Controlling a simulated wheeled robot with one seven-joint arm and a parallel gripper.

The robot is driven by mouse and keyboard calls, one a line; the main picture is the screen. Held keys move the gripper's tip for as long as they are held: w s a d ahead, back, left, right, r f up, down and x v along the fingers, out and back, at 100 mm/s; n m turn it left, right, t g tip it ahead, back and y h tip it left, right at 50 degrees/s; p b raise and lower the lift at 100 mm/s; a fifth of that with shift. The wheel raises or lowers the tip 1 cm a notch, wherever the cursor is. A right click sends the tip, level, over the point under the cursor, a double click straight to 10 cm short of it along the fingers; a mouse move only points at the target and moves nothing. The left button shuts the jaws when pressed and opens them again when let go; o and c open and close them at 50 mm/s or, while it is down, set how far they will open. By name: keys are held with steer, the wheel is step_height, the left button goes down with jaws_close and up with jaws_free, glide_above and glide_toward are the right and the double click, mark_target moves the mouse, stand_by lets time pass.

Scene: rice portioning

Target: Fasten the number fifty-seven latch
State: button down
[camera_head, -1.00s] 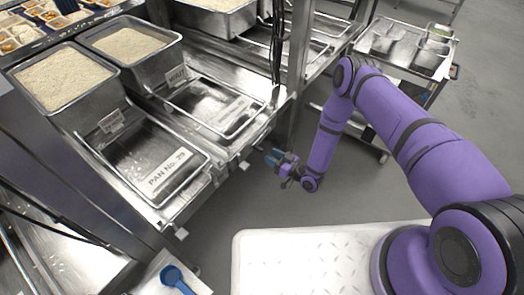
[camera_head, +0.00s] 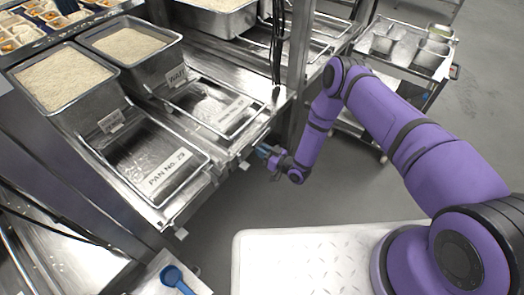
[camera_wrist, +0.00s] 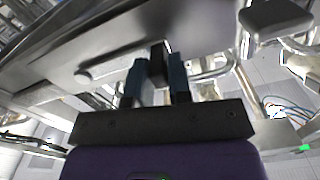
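My gripper (camera_head: 264,151) is at the front edge of the steel pan rack, just right of a small white tag (camera_head: 244,165). In the wrist view its two blue-grey fingers (camera_wrist: 157,80) are apart. A dark block-like piece (camera_wrist: 158,60) shows between the fingertips, under a steel rail (camera_wrist: 120,52). It may be a latch handle, but I cannot tell, nor whether the fingers touch it. No number fifty-seven is legible in either view, so I cannot pick out that latch.
A pan labelled PAN No. 29 (camera_head: 148,194) and another labelled pan (camera_head: 238,108) lie in the rack. Two deep rice-filled pans (camera_head: 62,80) (camera_head: 128,45) stand behind them. A steel cart (camera_head: 408,48) stands at the upper right. Open floor lies below my gripper.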

steer(key=shift+w+d+r+m, duration=0.1)
steer(key=shift+r+m, duration=0.6)
steer(key=shift+w+d+r+m, duration=0.1)
steer(key=shift+r+m, duration=0.55)
steer(key=shift+m, duration=0.05)
steer(key=w+d+r+m, duration=0.6)
steer(key=w+r+m, duration=0.2)
steer(key=m, duration=0.7)
steer(key=shift+w+d, duration=0.3)
steer(key=shift+d, duration=0.05)
steer(key=shift+w+r, duration=0.1)
steer(key=c, duration=1.1)
jaws_free()
steer(key=shift+o, duration=0.2)
